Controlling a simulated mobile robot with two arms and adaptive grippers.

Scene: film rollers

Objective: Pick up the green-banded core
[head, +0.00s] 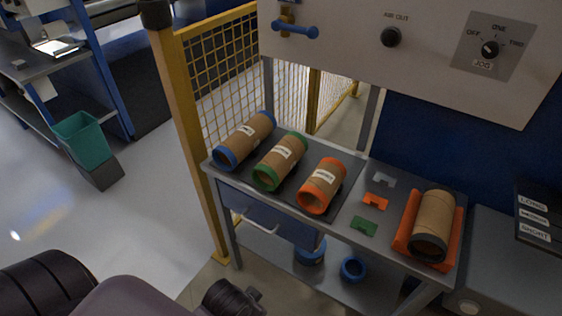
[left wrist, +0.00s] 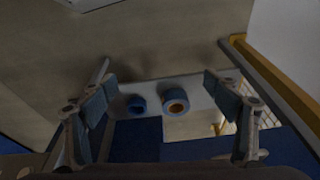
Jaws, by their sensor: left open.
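The green-banded core (head: 281,162) is a brown cardboard tube with green ends and a white label. It lies on a dark mat on the metal bench in the head view, between the blue-banded core (head: 245,140) and the orange-banded core (head: 322,186). My left gripper (left wrist: 162,88) is open and empty in the left wrist view, its two fingers spread wide. In the head view only dark parts of my left arm show at the bottom, well in front of the bench. The green-banded core cannot be made out in the left wrist view. My right gripper is not seen.
A dark-ended core (head: 434,225) sits in an orange cradle (head: 403,243) on the bench's right. Small grey, orange and green pieces lie between. Blue rings (head: 353,268) are on the lower shelf. A yellow post (head: 180,120) and mesh fence stand left; a machine panel (head: 420,50) overhangs behind.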

